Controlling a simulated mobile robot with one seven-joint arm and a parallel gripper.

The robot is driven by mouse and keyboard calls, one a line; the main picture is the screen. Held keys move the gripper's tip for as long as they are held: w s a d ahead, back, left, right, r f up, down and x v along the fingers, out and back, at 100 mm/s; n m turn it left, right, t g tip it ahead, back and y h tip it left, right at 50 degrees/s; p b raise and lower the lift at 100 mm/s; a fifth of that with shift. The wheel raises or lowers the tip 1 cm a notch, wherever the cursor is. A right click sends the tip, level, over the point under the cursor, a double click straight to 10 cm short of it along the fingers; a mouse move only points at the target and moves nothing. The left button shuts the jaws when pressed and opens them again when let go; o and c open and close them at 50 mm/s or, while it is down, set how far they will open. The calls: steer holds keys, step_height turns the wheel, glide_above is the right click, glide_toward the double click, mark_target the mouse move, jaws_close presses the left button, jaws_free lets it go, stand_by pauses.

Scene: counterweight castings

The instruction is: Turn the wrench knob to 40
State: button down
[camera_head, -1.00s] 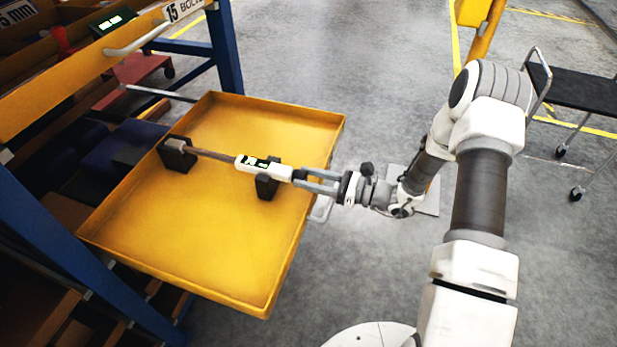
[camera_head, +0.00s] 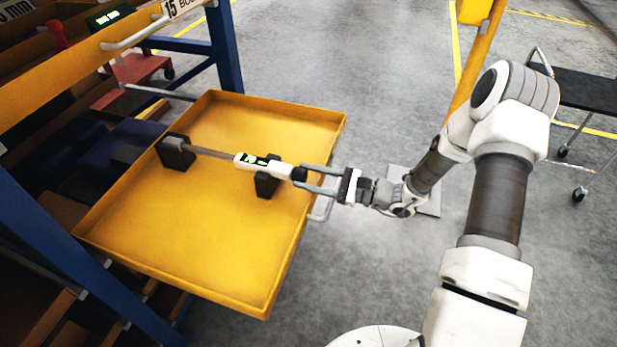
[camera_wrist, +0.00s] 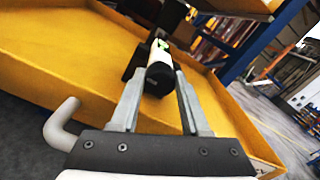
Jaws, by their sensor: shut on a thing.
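The wrench (camera_head: 215,153) lies across two black holders in an open yellow drawer. Its white body (camera_head: 263,164) carries a small lit green display, too small to read. The dark knob (camera_head: 299,174) is at the wrench's right end. In the wrist view the knob (camera_wrist: 159,79) shows as a black round end between the finger tips. My gripper (camera_head: 304,177) reaches in from the right over the drawer's edge and is shut on the knob. The gripper also shows in the wrist view (camera_wrist: 160,84), one finger on each side of the knob.
The yellow drawer (camera_head: 215,255) has low walls and a grey handle (camera_head: 322,210) just below my gripper. A blue rack post (camera_head: 226,45) stands behind. A black-topped cart (camera_head: 585,95) is at the right. The drawer floor around the wrench is bare.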

stand_by(0.3)
steer(key=shift+c, duration=1.9)
jaws_free()
steer(key=p+v, duration=0.3)
steer(key=v, duration=1.4)
steer(key=shift+d, duration=0.2)
